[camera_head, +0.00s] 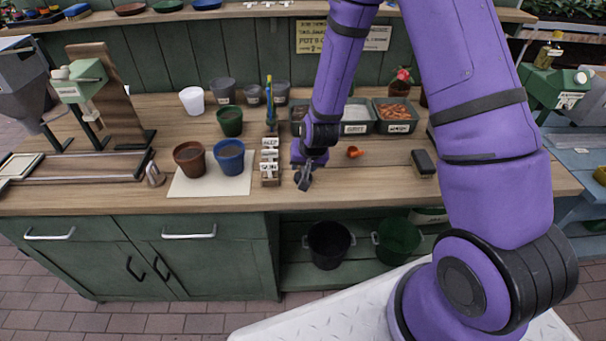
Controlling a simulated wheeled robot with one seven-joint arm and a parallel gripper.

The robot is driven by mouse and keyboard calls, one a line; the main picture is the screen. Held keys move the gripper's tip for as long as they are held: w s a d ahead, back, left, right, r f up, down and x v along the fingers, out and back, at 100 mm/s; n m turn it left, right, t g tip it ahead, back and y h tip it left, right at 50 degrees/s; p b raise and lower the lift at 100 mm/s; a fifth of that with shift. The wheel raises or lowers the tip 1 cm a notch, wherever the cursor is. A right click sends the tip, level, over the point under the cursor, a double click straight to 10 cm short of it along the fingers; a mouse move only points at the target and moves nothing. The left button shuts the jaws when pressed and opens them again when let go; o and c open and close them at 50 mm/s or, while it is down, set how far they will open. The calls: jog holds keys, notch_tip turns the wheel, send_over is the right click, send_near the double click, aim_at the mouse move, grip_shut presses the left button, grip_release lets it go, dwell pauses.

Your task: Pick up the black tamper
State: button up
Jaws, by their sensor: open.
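A dark block-like thing (424,163), which looks like the black tamper, lies on the wooden bench top (350,188) right of centre. It appears black on top with a paler edge, though it is small in the view. My gripper (304,182) points down over the front of the bench, left of the dark block and well apart from it. The jaws are open, and I see nothing between them. The purple arm reaches down from above and does not cover the block.
Labelled trays (398,117) stand behind. A small rack with white labels (270,163) stands just left of my gripper. Brown (190,159) and blue (230,156) pots stand on a pale sheet further left.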

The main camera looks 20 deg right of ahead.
jog(key=shift+w+f, duration=0.1)
jog(key=shift+f, duration=0.05)
jog(key=shift+c, duration=0.3)
grip_shut()
